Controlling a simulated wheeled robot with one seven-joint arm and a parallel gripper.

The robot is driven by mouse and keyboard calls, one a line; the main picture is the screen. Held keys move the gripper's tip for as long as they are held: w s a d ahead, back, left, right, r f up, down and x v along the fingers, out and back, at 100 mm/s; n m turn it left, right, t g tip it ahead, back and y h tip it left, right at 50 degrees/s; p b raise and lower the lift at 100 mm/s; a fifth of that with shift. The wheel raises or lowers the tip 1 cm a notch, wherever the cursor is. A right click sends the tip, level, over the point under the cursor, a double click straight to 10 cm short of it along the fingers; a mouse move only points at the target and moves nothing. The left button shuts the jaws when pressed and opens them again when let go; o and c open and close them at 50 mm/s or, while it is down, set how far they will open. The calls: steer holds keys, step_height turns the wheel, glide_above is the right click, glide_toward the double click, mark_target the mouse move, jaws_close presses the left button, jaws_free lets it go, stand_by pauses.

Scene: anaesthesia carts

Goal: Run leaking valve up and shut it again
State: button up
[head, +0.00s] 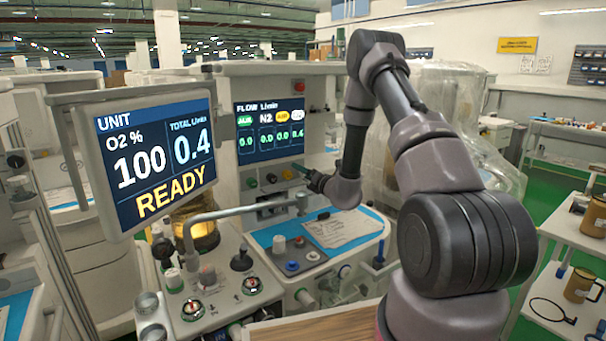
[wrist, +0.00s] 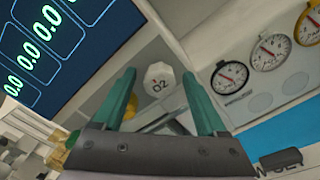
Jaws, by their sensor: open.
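A white octagonal knob marked O2 (wrist: 159,82) sits between the two green fingers of my gripper (wrist: 158,72) in the wrist view. The fingers are open, with a visible gap on each side of the knob. In the head view my gripper (head: 314,178) is at the right end of a row of knobs, including a green knob (head: 252,183) and a dark yellow knob (head: 271,178); it hides the white knob there. The flow screen (head: 270,128) above reads 0.0 in three columns and 0.4 under the white label at right.
The monitor (head: 155,160) at left reads O2 100 %, total 0.4 and READY. Round gauges (wrist: 268,52) sit beside the knob. A metal bar (head: 245,210) and a blue-topped work surface (head: 272,236) with a paper sheet (head: 338,229) lie below the knobs.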

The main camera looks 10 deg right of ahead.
jaws_close()
steer(key=shift+n, duration=0.3)
steer(key=n, duration=0.9)
steer(key=shift+n, duration=0.4)
steer(key=n, duration=0.4)
steer(key=shift+n, duration=0.3)
steer(key=n, duration=0.4)
steer(key=shift+n, duration=0.7)
